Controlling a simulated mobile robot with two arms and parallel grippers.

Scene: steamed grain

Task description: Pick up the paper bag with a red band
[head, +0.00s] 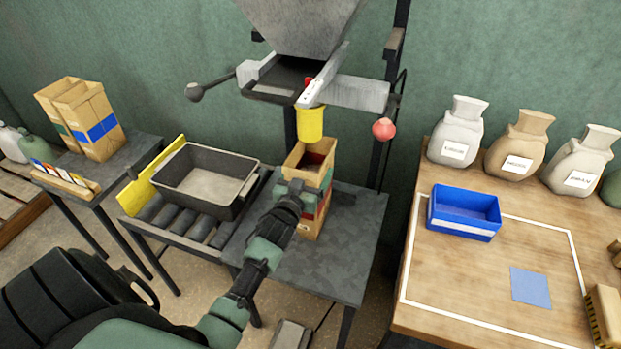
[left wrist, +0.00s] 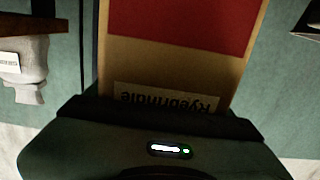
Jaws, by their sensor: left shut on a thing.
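The paper bag with a red band (head: 311,221) stands upright on the grey metal table (head: 345,265), its open top under the yellow spout (head: 310,124). My left gripper (head: 297,196) is shut on the bag from the front and hides part of it. In the left wrist view the bag's red band (left wrist: 185,25) and a label (left wrist: 165,98) fill the space just past the gripper (left wrist: 160,120). That label appears upside down. My right gripper is not in view.
A grey bin (head: 205,180) sits on rollers left of the bag. Two other paper bags (head: 95,125) stand on the far-left table. A hopper (head: 300,25) hangs above, with a red knob (head: 384,129). On the right, a wooden table (head: 450,280) holds sacks and a blue tray (head: 463,215).

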